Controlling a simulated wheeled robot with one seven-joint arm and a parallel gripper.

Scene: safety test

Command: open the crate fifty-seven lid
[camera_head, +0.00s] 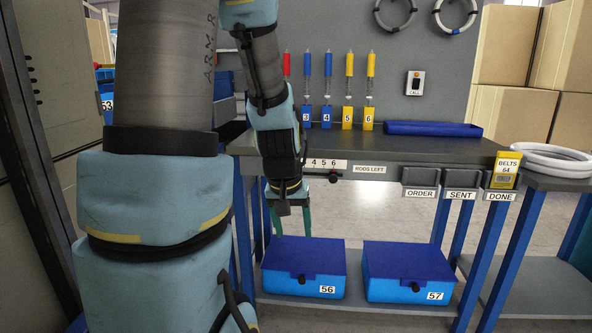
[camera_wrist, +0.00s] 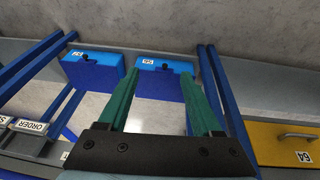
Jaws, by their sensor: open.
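Crate fifty-seven (camera_head: 390,291) is a light-blue box with a dark-blue lid (camera_head: 405,260). It sits on the lower shelf under the workbench, labelled 57, with a black knob at its front. The lid is shut. In the wrist view crate fifty-seven (camera_wrist: 95,70) shows at the upper left, with its label and knob. My gripper (camera_head: 290,229) is open and empty, pointing down in front of the bench. In the head view it is left of crate fifty-seven, above crate fifty-six. In the wrist view its green fingers (camera_wrist: 160,76) overlap crate fifty-six.
Crate fifty-six (camera_head: 303,284), also lidded and shut, stands left of crate fifty-seven with a small gap. The workbench top (camera_head: 400,150) overhangs the shelf. Blue bench legs (camera_head: 440,215) stand nearby. The ORDER, SENT and DONE bins (camera_head: 420,177) hang at the bench's front edge.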

